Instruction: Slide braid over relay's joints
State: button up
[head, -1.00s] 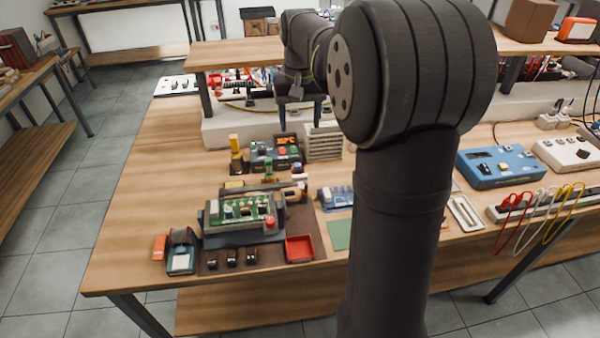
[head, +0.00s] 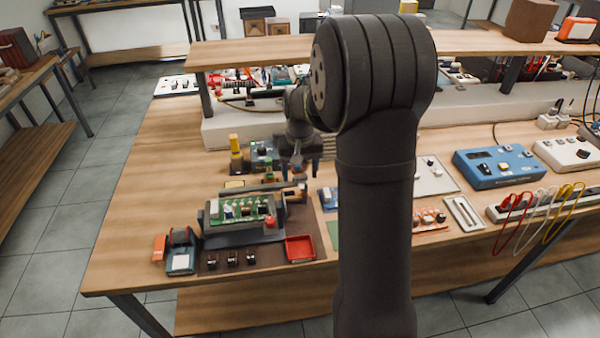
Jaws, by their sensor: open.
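A green circuit board (head: 240,212) sits in a raised grey holder on the dark mat (head: 275,250) at the left of the bench. Small parts stand on the board. The relay cannot be told apart from them with certainty at this size. The braid cannot be picked out clearly either. My gripper (head: 299,178) points down, with its fingers apart, behind and to the right of the board. No held thing shows between the fingers.
Several small dark blocks (head: 232,259) stand in front, and a blue-grey device (head: 181,252) is at left. A yellow-topped post (head: 236,153) stands behind. A shelf (head: 240,52) spans the back. Bare bench lies at far left.

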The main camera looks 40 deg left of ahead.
jog(key=shift+f, duration=0.4)
grip_shut()
jog(key=s+a, duration=0.8)
grip_release()
jog(key=shift+r, duration=0.1)
